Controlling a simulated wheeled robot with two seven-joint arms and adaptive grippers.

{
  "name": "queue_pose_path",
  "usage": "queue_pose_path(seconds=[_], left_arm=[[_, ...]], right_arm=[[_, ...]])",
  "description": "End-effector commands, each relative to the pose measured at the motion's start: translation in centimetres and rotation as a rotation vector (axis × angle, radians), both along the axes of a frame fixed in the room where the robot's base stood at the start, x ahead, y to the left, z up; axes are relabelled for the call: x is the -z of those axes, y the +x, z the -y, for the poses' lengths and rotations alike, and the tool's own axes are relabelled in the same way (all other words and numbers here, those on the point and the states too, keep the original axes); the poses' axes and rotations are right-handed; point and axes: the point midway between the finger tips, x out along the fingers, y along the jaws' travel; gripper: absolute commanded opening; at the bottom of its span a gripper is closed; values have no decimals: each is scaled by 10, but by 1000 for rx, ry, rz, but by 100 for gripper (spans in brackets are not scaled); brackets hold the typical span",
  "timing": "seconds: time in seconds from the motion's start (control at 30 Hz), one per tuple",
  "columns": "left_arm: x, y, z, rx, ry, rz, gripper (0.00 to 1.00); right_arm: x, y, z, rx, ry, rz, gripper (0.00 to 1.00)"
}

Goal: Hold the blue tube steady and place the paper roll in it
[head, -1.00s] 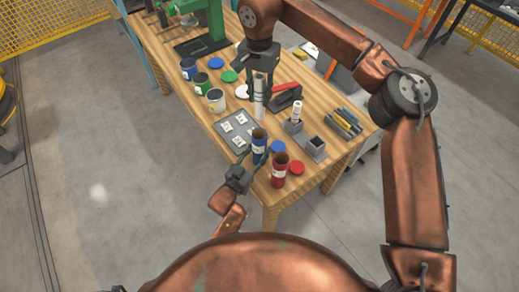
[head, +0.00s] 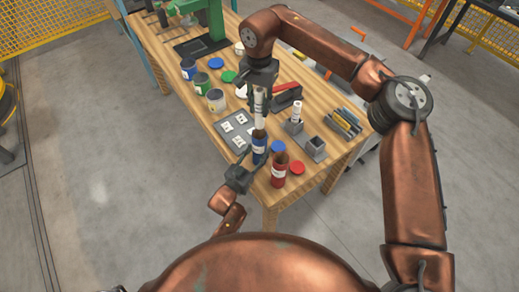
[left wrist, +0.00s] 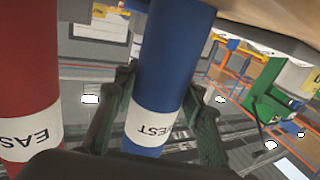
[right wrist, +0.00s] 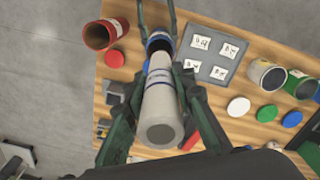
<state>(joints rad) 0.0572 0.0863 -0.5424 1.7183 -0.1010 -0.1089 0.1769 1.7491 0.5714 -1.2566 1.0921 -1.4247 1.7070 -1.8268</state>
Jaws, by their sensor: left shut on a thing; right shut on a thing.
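The blue tube (head: 259,152) stands upright near the table's front edge, its white label showing in the left wrist view (left wrist: 153,122). My left gripper (head: 250,163) is shut around it; the fingers (left wrist: 160,84) flank the tube on both sides. My right gripper (head: 260,96) is shut on the white paper roll (head: 259,112) and holds it upright above the blue tube. In the right wrist view the roll (right wrist: 160,112) points its far end at the tube's mouth (right wrist: 158,40) and overlaps it. I cannot tell whether the roll's lower end is inside.
A red tube (head: 279,174) stands close beside the blue one, with a blue lid (head: 278,147) and red lid (head: 297,168) nearby. A card tray (head: 228,124) lies left; grey holders (head: 316,148) and another roll (head: 296,110) stand right. Several paint cans (head: 216,101) stand farther back.

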Motion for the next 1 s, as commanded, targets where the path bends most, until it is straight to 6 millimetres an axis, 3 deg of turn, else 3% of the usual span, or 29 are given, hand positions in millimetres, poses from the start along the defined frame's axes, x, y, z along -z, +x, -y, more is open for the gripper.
queue_pose_path(seconds=[1.0], left_arm=[[0,0,0,0,1,-1,13]], right_arm=[[69,0,0,0,-1,0,0]])
